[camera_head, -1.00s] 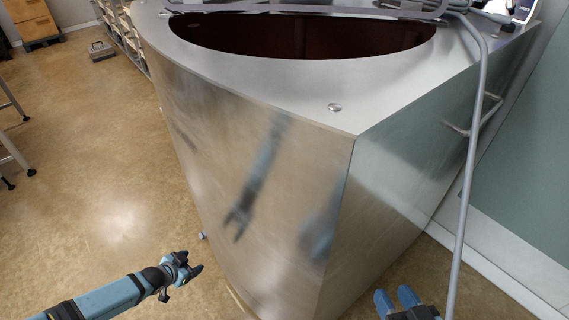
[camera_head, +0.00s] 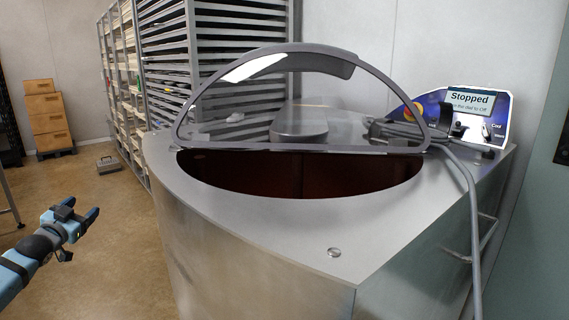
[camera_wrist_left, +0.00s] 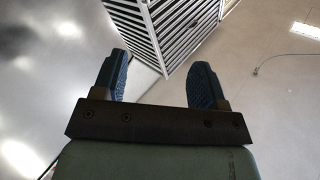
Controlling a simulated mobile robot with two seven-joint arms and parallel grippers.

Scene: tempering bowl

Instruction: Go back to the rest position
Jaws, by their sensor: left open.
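My left gripper (camera_head: 82,217) is at the left of the head view, left of the tempering bowl and apart from it. In the left wrist view the two blue fingers of my left gripper (camera_wrist_left: 158,82) stand wide apart with nothing between them. The tempering bowl (camera_head: 250,240) is a large steel cabinet with a round, dark opening. Its clear, grey-rimmed lid (camera_head: 342,68) is tilted up over the opening. The control panel (camera_head: 470,112) at the back right reads "Stopped". My right gripper is not in view.
A tall rack of trays (camera_head: 215,75) and shelving stand behind the bowl. Stacked boxes (camera_head: 47,120) and a small grey scale-like object (camera_head: 107,165) are at the back left. A grey hose (camera_head: 472,205) runs down the bowl's right side. The floor (camera_head: 120,240) left of the bowl is clear.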

